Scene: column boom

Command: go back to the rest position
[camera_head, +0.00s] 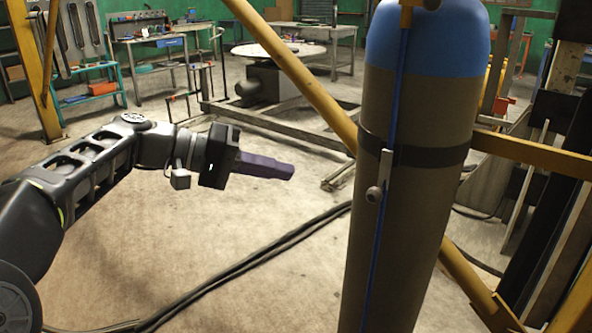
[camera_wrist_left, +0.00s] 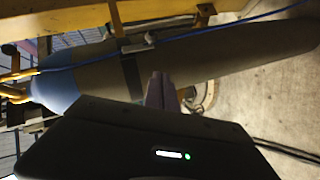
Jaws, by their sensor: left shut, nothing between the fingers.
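My left arm comes in from the left in the head view, stretched toward the middle. Its gripper (camera_head: 266,166) is shut and empty, with purple-grey fingers pointing right. The fingers also show in the left wrist view (camera_wrist_left: 161,92). A tall gas cylinder (camera_head: 405,220), grey-brown with a blue top, stands upright to the right of the fingertips, with a visible gap in the head view. The cylinder lies across the left wrist view (camera_wrist_left: 225,55). My right gripper is in neither view.
A dark strap (camera_head: 415,154) goes round the cylinder, and a blue line runs down it. A yellow diagonal beam (camera_head: 295,70) passes behind. Black cables (camera_head: 245,262) cross the floor. Workbenches (camera_head: 155,45) and a round table (camera_head: 278,54) stand far back. Open floor lies below the arm.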

